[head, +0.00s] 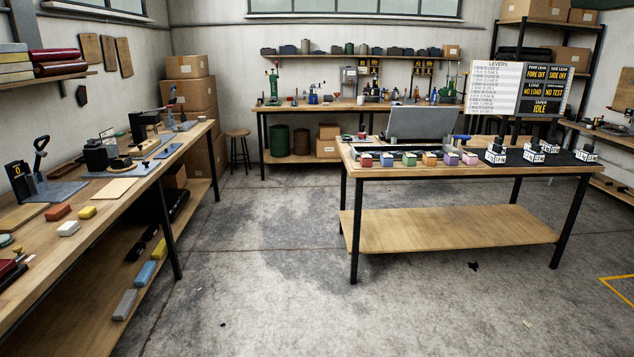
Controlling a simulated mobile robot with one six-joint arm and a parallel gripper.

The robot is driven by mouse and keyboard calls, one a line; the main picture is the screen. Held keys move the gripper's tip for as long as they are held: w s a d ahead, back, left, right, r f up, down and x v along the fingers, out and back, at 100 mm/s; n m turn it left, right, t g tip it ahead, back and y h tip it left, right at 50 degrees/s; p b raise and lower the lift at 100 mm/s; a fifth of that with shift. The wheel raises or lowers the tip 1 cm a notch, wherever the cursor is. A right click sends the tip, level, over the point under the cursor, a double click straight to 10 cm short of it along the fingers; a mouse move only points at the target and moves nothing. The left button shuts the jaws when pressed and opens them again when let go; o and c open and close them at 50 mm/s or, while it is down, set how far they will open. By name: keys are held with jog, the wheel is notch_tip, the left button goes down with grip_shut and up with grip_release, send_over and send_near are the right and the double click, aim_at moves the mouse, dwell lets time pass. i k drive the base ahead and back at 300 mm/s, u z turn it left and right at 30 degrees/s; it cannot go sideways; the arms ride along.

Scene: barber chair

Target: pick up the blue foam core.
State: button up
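A light blue long block (145,273), which looks like the blue foam core, lies on the lower shelf of the left bench, near its front edge. A yellow block (159,249) lies behind it and a grey block (124,304) lies in front of it, in the same row and apart from it. My gripper is not in view, so its state and its distance from the blue block are hidden.
The left bench top (117,188) overhangs the shelf, and a black leg (170,240) stands close to the blue block. A centre table (450,230) holds small coloured boxes and a sign board (518,90). The concrete floor (250,275) between them is clear.

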aim_at(386, 158)
jog(key=u, duration=0.05)
jog(key=i, duration=1.55)
jog(key=u, duration=0.4)
jog(key=i, duration=1.4)
jog(key=u, duration=0.1)
